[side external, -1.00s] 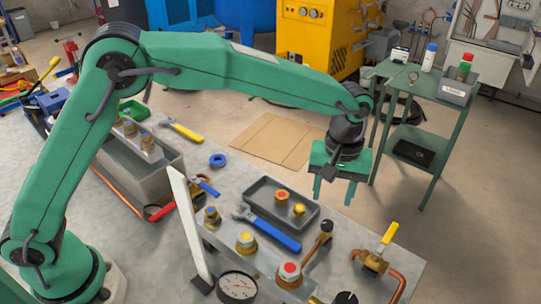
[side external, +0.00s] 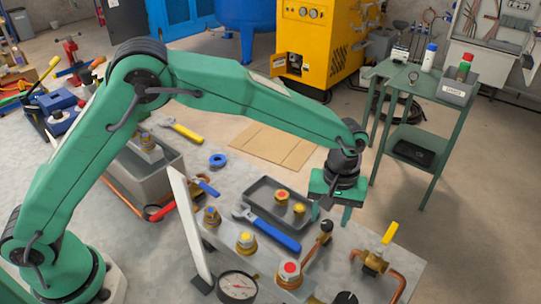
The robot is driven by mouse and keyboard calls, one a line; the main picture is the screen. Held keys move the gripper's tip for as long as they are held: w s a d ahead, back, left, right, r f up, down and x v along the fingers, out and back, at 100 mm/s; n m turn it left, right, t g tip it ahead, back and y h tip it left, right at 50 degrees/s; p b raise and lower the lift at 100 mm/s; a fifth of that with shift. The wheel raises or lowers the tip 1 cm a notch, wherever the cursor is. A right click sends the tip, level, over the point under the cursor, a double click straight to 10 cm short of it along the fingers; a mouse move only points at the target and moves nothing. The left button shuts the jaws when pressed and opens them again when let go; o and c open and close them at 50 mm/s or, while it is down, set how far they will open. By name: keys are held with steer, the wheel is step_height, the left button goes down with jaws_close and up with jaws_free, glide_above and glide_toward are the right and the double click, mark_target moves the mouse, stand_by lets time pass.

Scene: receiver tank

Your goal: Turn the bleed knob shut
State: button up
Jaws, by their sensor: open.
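My gripper (side external: 331,211) is open and empty, pointing down above the right part of the bench. A black round knob (side external: 346,298) shows at the bottom edge, partly cut off. No label shows which is the bleed knob, and I cannot read whether either is turned open or shut.
Close by stand a red-capped fitting (side external: 289,269), a yellow-capped fitting (side external: 246,239), a pressure gauge (side external: 237,287) and a yellow-handled valve (side external: 378,250) on copper pipe. A grey tray (side external: 262,192) and a blue wrench (side external: 277,236) lie behind. A white upright plate (side external: 190,225) stands left.

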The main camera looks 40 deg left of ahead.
steer(key=shift+f, duration=0.85)
steer(key=c, duration=1)
